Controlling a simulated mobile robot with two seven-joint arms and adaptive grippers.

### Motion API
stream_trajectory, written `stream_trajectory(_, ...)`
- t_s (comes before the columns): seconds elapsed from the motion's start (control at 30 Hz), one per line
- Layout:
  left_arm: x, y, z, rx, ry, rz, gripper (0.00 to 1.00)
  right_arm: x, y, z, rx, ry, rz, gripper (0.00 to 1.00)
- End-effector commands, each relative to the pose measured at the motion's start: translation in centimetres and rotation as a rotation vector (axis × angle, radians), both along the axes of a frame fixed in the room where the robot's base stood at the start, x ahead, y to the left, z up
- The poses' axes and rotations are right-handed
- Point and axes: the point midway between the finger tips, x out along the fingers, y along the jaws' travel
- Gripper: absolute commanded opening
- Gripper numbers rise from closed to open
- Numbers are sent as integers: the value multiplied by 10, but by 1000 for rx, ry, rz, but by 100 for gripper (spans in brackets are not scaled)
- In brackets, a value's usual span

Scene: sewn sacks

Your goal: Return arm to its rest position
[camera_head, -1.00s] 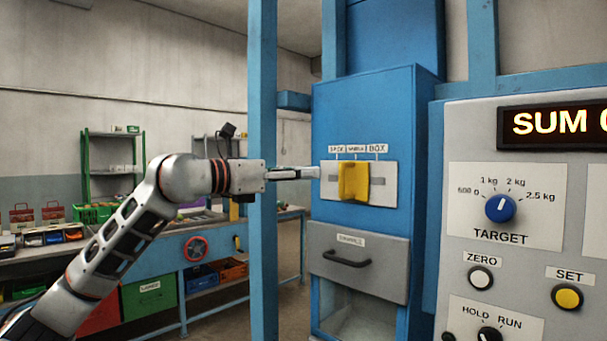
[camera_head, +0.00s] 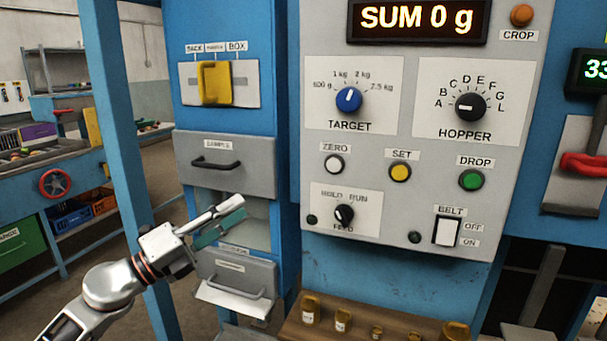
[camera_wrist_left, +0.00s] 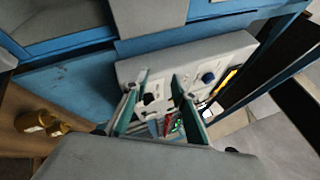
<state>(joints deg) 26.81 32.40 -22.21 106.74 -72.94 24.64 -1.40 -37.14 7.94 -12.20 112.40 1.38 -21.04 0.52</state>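My left arm comes in from the lower left in the head view. Its gripper (camera_head: 225,219) is in front of the blue cabinet's recess, between two grey drawers, with nothing visible in it. In the left wrist view the two teal-lined fingers of this gripper (camera_wrist_left: 158,84) stand apart with a gap between them. The grey control panel (camera_wrist_left: 190,55) shows beyond the fingers there. My right arm and gripper are not in view.
The blue cabinet carries a yellow selector (camera_head: 214,84), an upper drawer (camera_head: 226,165) and a lower drawer (camera_head: 238,274). A blue post (camera_head: 118,120) stands just left. The control panel (camera_head: 385,150) is to the right. Small brown weights (camera_head: 342,320) stand on a wooden shelf below.

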Motion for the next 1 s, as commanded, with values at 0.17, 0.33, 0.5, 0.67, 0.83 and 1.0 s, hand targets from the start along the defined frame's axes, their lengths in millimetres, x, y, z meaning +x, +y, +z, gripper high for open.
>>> stream_trajectory(0.17, -14, 10, -83, -310, 282, 42, 27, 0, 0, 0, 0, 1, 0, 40)
stream_trajectory(0.33, -36, 31, -176, -581, 574, 142, 27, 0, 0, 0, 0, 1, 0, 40)
stream_trajectory(0.5, -78, 50, -282, -822, 878, 285, 27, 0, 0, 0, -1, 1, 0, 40)
stream_trajectory(0.67, -138, 60, -374, -1003, 1142, 431, 27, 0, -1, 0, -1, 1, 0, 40)
stream_trajectory(0.83, -212, 62, -451, -1150, 1384, 577, 27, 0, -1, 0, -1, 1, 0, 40)
stream_trajectory(1.0, -264, 60, -491, -1233, 1530, 668, 27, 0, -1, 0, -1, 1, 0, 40)
